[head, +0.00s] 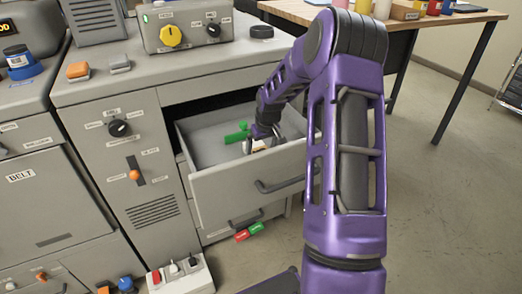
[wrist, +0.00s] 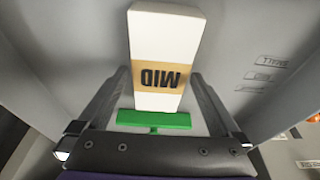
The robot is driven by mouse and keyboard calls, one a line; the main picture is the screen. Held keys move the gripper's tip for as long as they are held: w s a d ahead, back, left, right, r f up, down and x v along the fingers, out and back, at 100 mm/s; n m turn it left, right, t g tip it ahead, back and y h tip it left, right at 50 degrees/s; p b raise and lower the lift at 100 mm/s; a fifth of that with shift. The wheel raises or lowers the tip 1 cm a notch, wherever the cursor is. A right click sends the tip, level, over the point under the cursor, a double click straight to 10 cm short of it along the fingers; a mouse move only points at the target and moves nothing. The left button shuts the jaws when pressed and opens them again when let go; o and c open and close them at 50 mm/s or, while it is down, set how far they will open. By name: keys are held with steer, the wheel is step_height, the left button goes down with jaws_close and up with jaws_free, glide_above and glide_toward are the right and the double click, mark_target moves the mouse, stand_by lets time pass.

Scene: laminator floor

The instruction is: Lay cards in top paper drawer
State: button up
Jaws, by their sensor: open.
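The top paper drawer (head: 225,196) is pulled out from the grey cabinet. My gripper (head: 263,139) reaches down into it, fingers apart. In the wrist view, a white card pack with a tan band marked "MID" (wrist: 162,28) lies between and beyond the open fingers of my gripper (wrist: 160,82). In the head view only a small pale bit of the pack shows by the fingers. A green piece (head: 237,133) is in the drawer; a green bar (wrist: 153,119) also shows at the pack's near end. I cannot tell whether the fingers touch the pack.
A lower drawer handle (head: 247,218) and red and green tags (head: 249,231) are below. A power strip (head: 181,275) lies on the floor. A wooden table (head: 425,20) stands behind; floor at right is clear.

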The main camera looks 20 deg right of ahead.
steer(key=p+v, duration=0.1)
steer(key=v, duration=1)
steer(key=shift+r, duration=0.3)
steer(key=shift+s+a, duration=0.1)
